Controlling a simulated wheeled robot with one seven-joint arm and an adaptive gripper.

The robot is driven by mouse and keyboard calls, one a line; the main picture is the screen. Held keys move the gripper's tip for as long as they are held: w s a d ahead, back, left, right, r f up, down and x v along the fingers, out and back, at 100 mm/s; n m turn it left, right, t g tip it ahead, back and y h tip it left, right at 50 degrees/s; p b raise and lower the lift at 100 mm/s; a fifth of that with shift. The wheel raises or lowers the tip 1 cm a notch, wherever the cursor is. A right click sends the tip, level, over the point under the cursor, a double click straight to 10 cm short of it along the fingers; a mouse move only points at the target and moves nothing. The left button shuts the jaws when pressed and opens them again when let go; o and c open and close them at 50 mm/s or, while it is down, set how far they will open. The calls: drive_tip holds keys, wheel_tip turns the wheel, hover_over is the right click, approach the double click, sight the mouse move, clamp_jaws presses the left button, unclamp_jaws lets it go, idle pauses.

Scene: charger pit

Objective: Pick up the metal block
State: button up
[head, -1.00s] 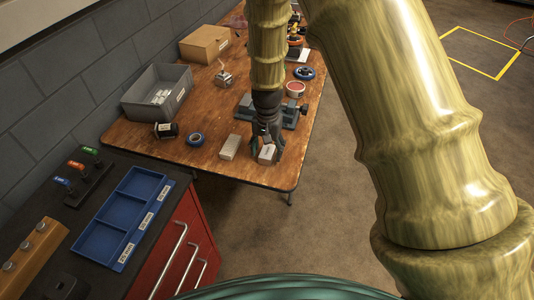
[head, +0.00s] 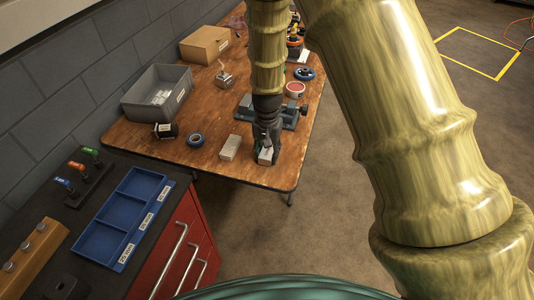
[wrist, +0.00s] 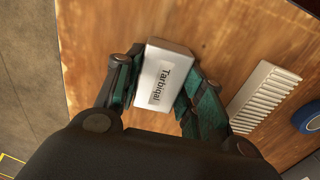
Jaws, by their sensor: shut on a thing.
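The block in my gripper (wrist: 155,98) is a pale grey box with a white label reading "Tarbiqal" (wrist: 161,82). In the wrist view my two green-padded fingers lie against its two sides, shut on it. In the head view the same block (head: 265,156) shows below my gripper near the table's front edge. I cannot tell whether it touches the table. A second pale block (head: 230,148) lies just to the left. In the wrist view this second block (wrist: 264,96) has a ribbed top and lies apart from my fingers.
A blue tape roll (head: 195,140) and a dark labelled item (head: 166,131) lie further left on the wooden table (head: 200,168). A grey vise (head: 290,118) stands behind my gripper. A grey bin (head: 133,110) stands at the left. A blue tray (head: 100,243) is on the red cabinet.

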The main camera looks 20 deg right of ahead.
sight(267, 151)
drive_tip(key=shift+r, duration=0.15)
drive_tip(key=shift+r, duration=0.2)
wheel_tip(267, 151, up, 3)
drive_tip(key=shift+w+f+b, duration=0.1)
drive_tip(key=shift+f+b, duration=0.1)
drive_tip(key=shift+b, duration=0.1)
drive_tip(key=s+r+b, duration=0.1)
drive_tip(key=s, duration=1.5)
drive_tip(key=shift+a+r+b, duration=0.35)
drive_tip(key=shift+a+b, duration=0.05)
drive_tip(key=shift+a, duration=0.05)
